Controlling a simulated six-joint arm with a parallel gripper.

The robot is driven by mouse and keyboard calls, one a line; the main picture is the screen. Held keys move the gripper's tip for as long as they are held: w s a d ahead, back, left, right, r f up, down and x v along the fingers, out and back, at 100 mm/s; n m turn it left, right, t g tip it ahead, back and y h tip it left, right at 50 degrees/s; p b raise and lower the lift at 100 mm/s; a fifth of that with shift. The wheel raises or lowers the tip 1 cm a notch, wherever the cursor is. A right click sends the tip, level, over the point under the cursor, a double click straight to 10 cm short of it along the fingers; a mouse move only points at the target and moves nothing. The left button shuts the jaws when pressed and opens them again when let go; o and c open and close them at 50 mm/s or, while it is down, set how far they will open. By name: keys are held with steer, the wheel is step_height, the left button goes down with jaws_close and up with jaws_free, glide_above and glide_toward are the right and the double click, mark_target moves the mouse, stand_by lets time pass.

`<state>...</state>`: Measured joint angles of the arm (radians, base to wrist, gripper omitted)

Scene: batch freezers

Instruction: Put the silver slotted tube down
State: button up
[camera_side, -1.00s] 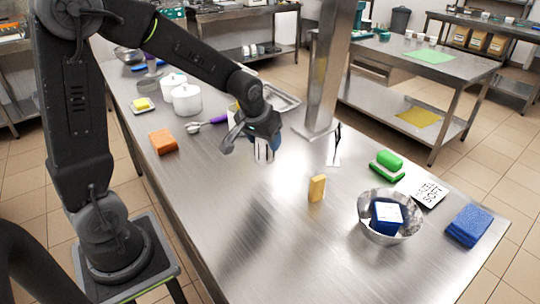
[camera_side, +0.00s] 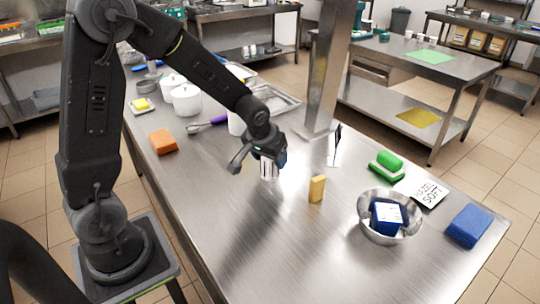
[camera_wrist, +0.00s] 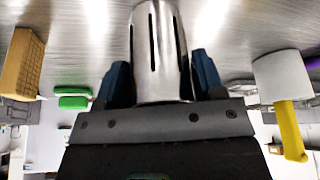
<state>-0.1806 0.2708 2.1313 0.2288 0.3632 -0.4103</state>
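The silver slotted tube (camera_side: 268,171) hangs upright below my gripper (camera_side: 269,160), low over the steel table; I cannot tell whether its lower end touches the top. In the wrist view the tube (camera_wrist: 160,50) stands between the two blue fingers of my gripper (camera_wrist: 163,80). Both fingers appear to press its sides, so the gripper is shut on it. Its upper end is hidden by the gripper.
The steel table (camera_side: 225,215) is clear in front of the tube. A tan block (camera_side: 317,189) stands to the right, before a metal bowl (camera_side: 385,238) holding a blue box (camera_side: 386,216). A steel post (camera_side: 325,85) rises behind. A white container (camera_side: 237,122) stands behind left.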

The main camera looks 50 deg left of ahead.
steer(key=o, duration=0.3)
steer(key=v, duration=1.1)
steer(key=s+d+r+m+h, duration=0.1)
steer(key=s+d+r+m, duration=0.1)
steer(key=s, duration=0.6)
steer(key=s+d+r+m+t, duration=0.1)
steer(key=s+d+r+m, duration=0.1)
steer(key=s+d, duration=0.3)
steer(key=s+r, duration=0.1)
steer(key=s, duration=0.2)
steer(key=shift+r+h, duration=0.2)
steer(key=shift+h, duration=0.2)
steer(key=shift+s+d, duration=0.1)
steer(key=shift+s, duration=0.05)
